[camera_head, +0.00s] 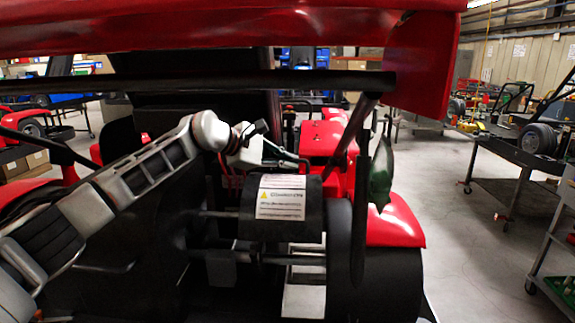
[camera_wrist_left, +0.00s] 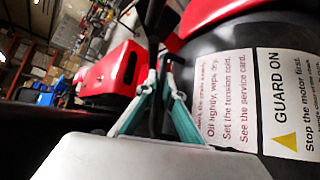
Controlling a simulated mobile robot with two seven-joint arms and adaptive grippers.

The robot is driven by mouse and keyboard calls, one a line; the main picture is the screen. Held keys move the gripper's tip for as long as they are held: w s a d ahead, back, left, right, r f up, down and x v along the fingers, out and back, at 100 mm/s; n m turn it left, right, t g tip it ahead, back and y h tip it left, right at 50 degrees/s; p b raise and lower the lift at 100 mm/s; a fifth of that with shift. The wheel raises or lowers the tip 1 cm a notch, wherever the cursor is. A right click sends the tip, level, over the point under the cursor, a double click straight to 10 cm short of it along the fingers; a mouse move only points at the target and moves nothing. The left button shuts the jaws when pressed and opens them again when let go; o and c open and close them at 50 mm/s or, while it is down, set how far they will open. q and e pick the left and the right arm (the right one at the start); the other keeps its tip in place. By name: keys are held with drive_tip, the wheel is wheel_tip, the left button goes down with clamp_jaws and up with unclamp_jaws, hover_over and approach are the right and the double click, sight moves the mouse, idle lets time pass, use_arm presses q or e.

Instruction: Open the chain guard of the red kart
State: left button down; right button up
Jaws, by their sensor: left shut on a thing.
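The red kart's chain guard (camera_head: 282,230) is a black curved cover with a white warning label, in the middle of the head view. In the left wrist view the black guard (camera_wrist_left: 231,85) fills the right side, with its label reading "GUARD ON". My left gripper (camera_head: 297,161) reaches in from the left to the guard's top edge. In the left wrist view its fingers (camera_wrist_left: 161,82) are closed together on a thin dark part by the guard, apparently its handle or tab. The fingers partly hide this part. The guard appears to lie down over the drive. My right gripper is not in view.
A red wing (camera_head: 420,65) and a dark crossbar (camera_head: 250,82) span the view above my arm. A dark tyre (camera_head: 385,285) stands right of the guard, beside red bodywork (camera_head: 395,225). A work table (camera_head: 510,150) stands at the right. Open floor lies between.

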use_arm(q)
drive_tip(key=shift+w+r, duration=0.2)
drive_tip(key=shift+w, duration=0.35)
drive_tip(key=shift+w+r, duration=0.15)
drive_tip(key=shift+w, duration=0.35)
drive_tip(key=c, duration=2.4)
unclamp_jaws()
drive_tip(key=shift+c, duration=0.2)
drive_tip(key=shift+f, duration=0.1)
drive_tip(key=v, duration=1.2)
